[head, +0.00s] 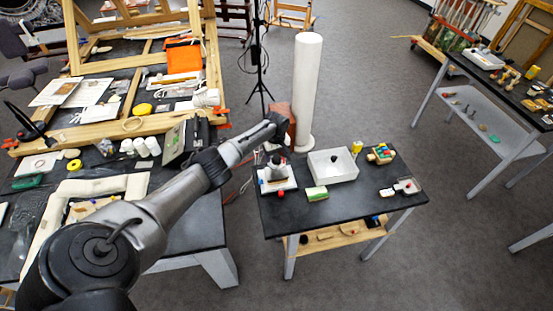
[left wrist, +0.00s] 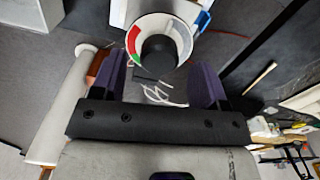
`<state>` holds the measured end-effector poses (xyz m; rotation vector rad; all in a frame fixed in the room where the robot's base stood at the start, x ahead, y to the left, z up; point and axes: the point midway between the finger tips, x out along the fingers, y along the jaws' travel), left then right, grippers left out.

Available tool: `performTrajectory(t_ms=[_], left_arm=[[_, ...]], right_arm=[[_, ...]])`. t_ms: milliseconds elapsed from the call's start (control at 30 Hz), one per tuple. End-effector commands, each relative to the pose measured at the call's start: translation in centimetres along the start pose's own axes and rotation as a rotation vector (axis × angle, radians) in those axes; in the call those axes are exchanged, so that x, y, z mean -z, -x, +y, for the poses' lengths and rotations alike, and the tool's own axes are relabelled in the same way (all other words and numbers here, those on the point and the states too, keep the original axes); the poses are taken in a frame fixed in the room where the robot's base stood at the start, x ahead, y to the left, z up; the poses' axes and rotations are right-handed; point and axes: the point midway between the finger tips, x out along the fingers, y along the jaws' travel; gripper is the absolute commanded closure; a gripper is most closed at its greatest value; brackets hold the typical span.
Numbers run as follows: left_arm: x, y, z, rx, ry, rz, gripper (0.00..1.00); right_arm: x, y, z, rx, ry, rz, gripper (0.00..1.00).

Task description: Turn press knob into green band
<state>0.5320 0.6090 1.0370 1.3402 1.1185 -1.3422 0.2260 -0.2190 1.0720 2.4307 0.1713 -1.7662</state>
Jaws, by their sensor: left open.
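The press (head: 277,178) stands at the left back of the small black table, with a dark round knob (head: 277,162) on top. In the left wrist view the knob (left wrist: 160,52) is a dark disc inside a pale ring dial with a red band (left wrist: 133,40) at its left and a small green band (left wrist: 136,58) at its lower left. No pointer mark can be made out. My left gripper (left wrist: 158,72) is open, its two purple fingers on either side of the knob's near edge, with gaps; contact is not visible. My right gripper is not in view.
A tall white column (head: 306,90) stands close behind. A cluttered workbench (head: 170,225) is at the left.

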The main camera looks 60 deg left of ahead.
Motion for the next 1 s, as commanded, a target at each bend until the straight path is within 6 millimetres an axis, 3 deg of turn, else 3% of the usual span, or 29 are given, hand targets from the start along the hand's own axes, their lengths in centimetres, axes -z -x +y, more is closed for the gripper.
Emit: performTrajectory(t_ms=[200, 600, 1000], left_arm=[[-0.1, -1.8, 0.1, 0.0, -0.001, -0.001, 0.32], [0.0, -2.1, 0.0, 0.0, -0.001, 0.0, 0.32], [0.0, -2.1, 0.0, 0.0, -0.001, 0.0, 0.7]], right_arm=[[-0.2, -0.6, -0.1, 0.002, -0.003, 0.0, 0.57], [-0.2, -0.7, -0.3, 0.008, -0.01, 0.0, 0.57], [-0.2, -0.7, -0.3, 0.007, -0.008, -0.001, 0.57]])
